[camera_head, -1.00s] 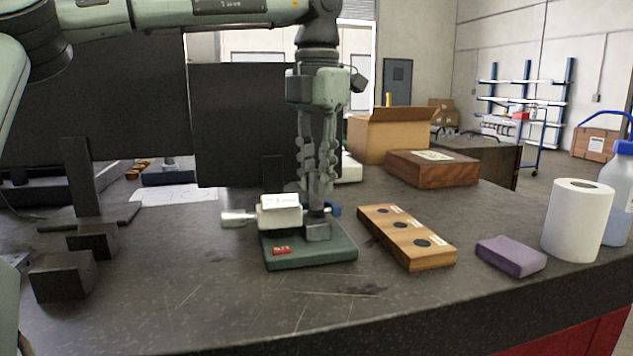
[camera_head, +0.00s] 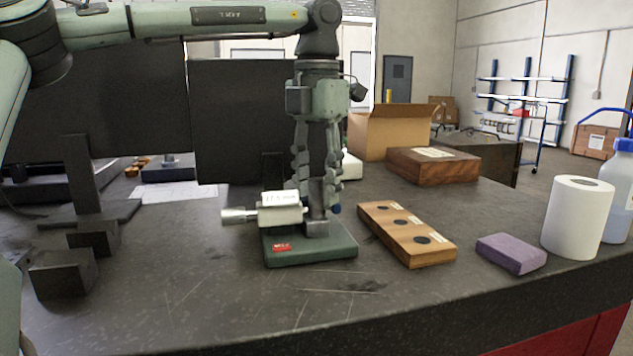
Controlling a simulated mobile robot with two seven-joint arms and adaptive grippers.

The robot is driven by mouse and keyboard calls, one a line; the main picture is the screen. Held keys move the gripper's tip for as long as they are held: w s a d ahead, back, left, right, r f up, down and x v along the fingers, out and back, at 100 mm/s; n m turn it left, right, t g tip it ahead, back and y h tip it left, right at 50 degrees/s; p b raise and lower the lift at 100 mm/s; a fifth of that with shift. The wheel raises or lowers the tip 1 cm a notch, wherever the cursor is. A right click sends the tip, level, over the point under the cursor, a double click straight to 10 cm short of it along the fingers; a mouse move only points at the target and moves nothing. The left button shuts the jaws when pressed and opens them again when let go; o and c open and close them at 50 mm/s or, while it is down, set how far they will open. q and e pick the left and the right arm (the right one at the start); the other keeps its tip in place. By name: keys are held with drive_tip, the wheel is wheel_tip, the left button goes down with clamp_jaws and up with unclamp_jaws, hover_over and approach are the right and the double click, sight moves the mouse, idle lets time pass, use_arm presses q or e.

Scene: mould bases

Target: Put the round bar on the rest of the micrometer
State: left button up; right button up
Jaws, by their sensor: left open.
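The micrometer (camera_head: 280,212), with a white display and a silver thimble at its left, stands on a green base (camera_head: 310,256) with a red label. A grey block (camera_head: 317,229) on the base looks like the rest. My left gripper (camera_head: 317,205) points straight down over it, its fingers open on either side of a light grey upright piece (camera_head: 317,198). That piece looks like the round bar, standing on the block; the fingers partly hide it, and I cannot tell how it touches. My right gripper is out of view.
A wooden block with dark round spots (camera_head: 408,233) lies just right of the base. Farther right are a purple block (camera_head: 511,253), a white roll (camera_head: 577,218) and a bottle. Dark blocks (camera_head: 63,272) and a stand are at the left. The front bench top is clear.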

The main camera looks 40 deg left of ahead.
sight(316, 180)
use_arm(q)
drive_tip(key=shift+r, duration=0.1)
wheel_tip(316, 180, up, 12)
idle(0.5)
